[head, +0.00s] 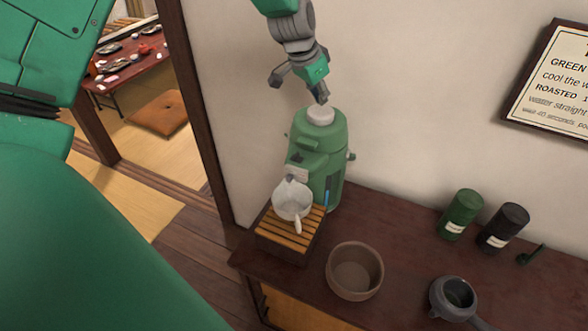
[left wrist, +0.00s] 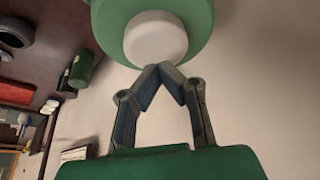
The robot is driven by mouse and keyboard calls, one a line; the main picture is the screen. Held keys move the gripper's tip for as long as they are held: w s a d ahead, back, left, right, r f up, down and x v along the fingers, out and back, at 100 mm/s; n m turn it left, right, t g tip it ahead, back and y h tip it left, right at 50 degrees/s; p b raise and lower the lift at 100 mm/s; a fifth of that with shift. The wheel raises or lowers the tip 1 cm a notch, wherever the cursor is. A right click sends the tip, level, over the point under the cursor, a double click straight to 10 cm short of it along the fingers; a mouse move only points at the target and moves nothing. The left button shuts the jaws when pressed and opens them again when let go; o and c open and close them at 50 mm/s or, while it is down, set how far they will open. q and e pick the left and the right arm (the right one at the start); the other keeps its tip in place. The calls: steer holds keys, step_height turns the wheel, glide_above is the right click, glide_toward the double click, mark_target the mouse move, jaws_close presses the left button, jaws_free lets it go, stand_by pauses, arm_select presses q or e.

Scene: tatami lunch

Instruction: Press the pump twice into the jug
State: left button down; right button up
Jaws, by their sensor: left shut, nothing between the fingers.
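The green air pot (head: 328,140) stands upright on the dark counter against the wall. Its pump is the round white top (head: 320,115), which also fills the upper middle of the left wrist view (left wrist: 156,38). The white jug (head: 291,199) stands on a slatted wooden stand in front of the pot, under its spout. My left gripper (head: 322,99) is shut and empty, pointing down right over the pump. In the left wrist view its fingertips (left wrist: 160,68) meet at the pump's edge; I cannot tell whether they touch it. My right gripper is not in view.
The slatted stand (head: 275,240) is at the counter's left end. A brown bowl (head: 354,272) is right of it. A grey teapot (head: 453,299), a green canister (head: 461,214), a black canister (head: 503,227) and a dark scoop (head: 531,254) lie further right. A framed sign (head: 551,85) hangs above.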

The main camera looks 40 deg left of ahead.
mark_target(319, 111)
arm_select(q)
steer(key=shift+s+f+b, duration=0.1)
steer(key=shift+f+b, duration=0.8)
steer(key=shift+f, duration=1.1)
steer(key=shift+r, duration=0.15)
steer(key=shift+r+p, duration=1.95)
steer(key=shift+r, duration=0.15)
step_height(319, 111, up, 5)
steer(key=p, duration=0.4)
steer(key=shift+f, duration=0.2)
steer(key=shift+r, duration=0.25)
steer(key=shift+r+b, duration=0.3)
steer(key=shift+r, duration=0.15)
